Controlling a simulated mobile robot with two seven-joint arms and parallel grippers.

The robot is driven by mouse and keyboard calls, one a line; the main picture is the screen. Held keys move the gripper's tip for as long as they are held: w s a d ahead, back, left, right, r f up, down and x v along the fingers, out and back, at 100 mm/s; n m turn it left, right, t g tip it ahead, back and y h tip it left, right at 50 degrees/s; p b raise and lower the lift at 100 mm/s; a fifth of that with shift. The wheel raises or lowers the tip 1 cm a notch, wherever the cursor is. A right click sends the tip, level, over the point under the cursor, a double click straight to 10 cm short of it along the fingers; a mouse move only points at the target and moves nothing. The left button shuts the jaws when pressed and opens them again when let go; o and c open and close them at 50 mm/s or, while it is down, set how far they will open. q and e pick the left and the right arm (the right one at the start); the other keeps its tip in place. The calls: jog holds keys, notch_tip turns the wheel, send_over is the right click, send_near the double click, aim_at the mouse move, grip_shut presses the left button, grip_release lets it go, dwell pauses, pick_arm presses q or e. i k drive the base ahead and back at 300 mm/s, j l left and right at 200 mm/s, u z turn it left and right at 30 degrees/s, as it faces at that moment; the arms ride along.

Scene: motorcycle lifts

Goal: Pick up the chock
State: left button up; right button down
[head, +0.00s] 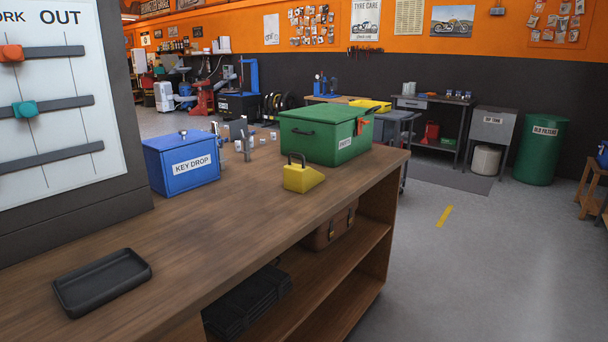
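The yellow chock (301,179) sits on the wooden counter (226,237), near its right-hand edge. It is wedge-shaped, with a dark loop handle on top, and its low end points right. It stands just in front of the green box, and nothing is holding it. Neither of my grippers shows in the head view.
A green lidded box (326,135) stands behind the chock. A blue key drop box (181,163) is to its left, with several small metal parts between them. A black tray (102,283) lies at the front left. Counter around the chock's front is clear. Open floor lies right.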

aim_at(298, 177)
jog(key=i+l+u, duration=0.1)
jog(key=l, duration=0.25)
jog(key=i+l+u, duration=0.1)
jog(key=i+l, duration=0.15)
jog(key=l, duration=0.15)
jog(key=i+l+u, duration=0.1)
jog(key=l, duration=0.25)
jog(key=i+l+u, duration=0.1)
jog(key=l, duration=0.3)
jog(key=i, duration=0.1)
